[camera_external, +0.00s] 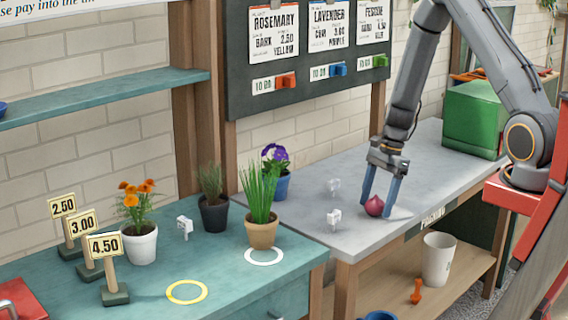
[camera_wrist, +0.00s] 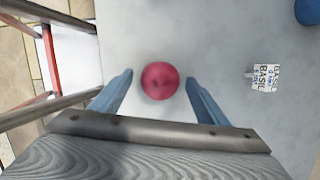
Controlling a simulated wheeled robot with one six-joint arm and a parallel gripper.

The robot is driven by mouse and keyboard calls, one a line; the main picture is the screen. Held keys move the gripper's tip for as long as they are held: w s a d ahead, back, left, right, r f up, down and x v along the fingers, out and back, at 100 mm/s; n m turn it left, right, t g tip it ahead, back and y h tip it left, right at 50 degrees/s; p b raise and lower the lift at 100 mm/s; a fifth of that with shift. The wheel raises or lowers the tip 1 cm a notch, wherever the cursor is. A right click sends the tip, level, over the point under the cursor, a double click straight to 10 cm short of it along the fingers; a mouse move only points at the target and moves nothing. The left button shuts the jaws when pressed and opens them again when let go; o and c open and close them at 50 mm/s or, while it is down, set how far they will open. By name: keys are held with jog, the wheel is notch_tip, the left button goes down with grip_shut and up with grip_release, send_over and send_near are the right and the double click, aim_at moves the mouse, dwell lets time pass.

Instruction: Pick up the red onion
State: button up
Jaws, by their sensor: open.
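The red onion (camera_external: 374,206) sits on the grey worktop (camera_external: 310,214), near its front edge. My gripper (camera_external: 379,207) reaches down to it with blue fingers, one on each side of the onion in the outside view. In the wrist view the onion (camera_wrist: 160,80) lies between the two open fingertips (camera_wrist: 158,78), with a gap visible on both sides. The gripper is open and holds nothing. The onion's underside is hidden in the wrist view.
A small white basil tag (camera_wrist: 264,77) stands on the worktop beside the onion. A green box (camera_external: 474,118) stands at the back right. Potted plants, including a purple-flowered one in a blue pot (camera_external: 277,184), stand to the left. A white cup (camera_external: 438,258) is on the shelf below.

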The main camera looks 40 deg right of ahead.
jog(key=c, duration=1.2)
jog(key=shift+o, duration=0.2)
jog(key=shift+r, duration=0.1)
